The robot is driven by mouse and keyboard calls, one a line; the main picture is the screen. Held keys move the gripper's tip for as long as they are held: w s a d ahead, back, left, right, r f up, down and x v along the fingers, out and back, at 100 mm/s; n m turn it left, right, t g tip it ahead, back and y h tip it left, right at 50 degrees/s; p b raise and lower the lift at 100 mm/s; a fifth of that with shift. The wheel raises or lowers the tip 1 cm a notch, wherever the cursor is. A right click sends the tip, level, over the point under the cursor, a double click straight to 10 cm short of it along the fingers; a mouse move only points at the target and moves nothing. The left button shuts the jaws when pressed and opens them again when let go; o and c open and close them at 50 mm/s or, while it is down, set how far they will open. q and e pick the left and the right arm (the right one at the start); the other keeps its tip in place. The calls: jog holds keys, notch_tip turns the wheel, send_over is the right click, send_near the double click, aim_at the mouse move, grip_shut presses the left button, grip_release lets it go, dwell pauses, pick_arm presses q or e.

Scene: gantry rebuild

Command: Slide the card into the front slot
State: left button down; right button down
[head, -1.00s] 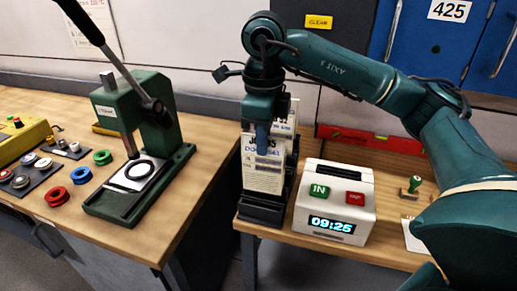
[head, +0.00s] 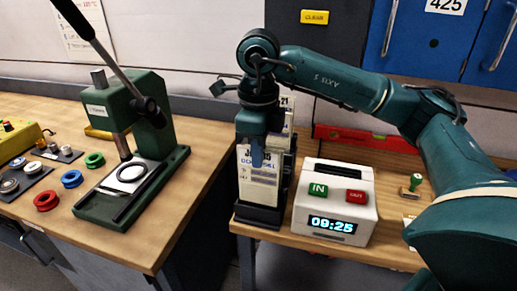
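A white printed card (head: 243,180) stands upright at the front of a dark card rack (head: 258,216), with its lower edge at the rack's front lip. I cannot tell how deep it sits. My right gripper (head: 257,160) points down over the rack, with a finger across the upper part of the card's face. It appears shut on the card; the finger behind is hidden. Another white card (head: 287,108) shows behind it, partly covered by the gripper. My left gripper is not in view.
A white time clock (head: 335,200) reading 09:25 stands close to the rack's right. A green press (head: 135,150) stands on the left bench, with several coloured rings beside it. A red level (head: 365,137) lies behind the clock.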

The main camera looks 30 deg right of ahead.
pick_arm(q)
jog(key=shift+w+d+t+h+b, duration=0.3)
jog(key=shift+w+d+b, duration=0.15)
jog(key=shift+b, duration=0.75)
pick_arm(e)
notch_tip(320, 180, down, 3)
jog(key=shift+f, duration=0.2)
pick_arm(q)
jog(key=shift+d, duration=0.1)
pick_arm(e)
jog(key=c, duration=1.6)
grip_release()
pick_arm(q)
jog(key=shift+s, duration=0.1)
pick_arm(e)
jog(key=shift+o, duration=0.2)
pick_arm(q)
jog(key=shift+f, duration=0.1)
